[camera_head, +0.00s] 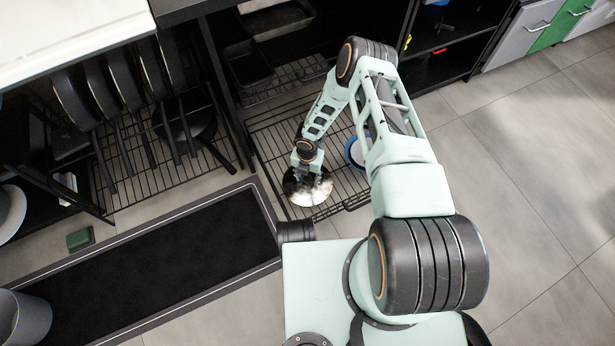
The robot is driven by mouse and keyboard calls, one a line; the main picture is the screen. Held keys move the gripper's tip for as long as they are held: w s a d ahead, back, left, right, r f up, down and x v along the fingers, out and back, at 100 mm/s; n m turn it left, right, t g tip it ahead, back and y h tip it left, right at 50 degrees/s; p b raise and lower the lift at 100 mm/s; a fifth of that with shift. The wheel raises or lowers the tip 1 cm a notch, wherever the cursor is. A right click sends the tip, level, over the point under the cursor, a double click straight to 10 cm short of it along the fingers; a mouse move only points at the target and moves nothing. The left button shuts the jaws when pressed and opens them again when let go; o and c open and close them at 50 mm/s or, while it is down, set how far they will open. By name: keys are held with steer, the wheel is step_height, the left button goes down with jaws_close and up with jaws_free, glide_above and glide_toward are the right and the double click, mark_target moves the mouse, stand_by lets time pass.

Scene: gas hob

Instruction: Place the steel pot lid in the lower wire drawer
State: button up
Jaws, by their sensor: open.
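The steel pot lid (312,194), round and shiny with dark and bright reflections, is at the front left corner of the pulled-out lower wire drawer (275,142). It appears to rest on the wires, but I cannot tell whether it is flat or touches the front rail. My gripper (306,174) points down right over the lid's middle and is open. The fingertips are small and dark against the lid, so any gap between them and the knob is hidden. My arm covers the right part of the drawer.
A blue-rimmed round item (354,152) is in the drawer, partly behind my arm. Several dark pans (122,78) stand in the rack at left. A dark mat (170,262) and a green block (80,239) lie on the floor. The tiled floor at right is clear.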

mark_target(307, 178)
step_height(307, 178, up, 12)
steer(key=p, duration=0.4)
stand_by(0.4)
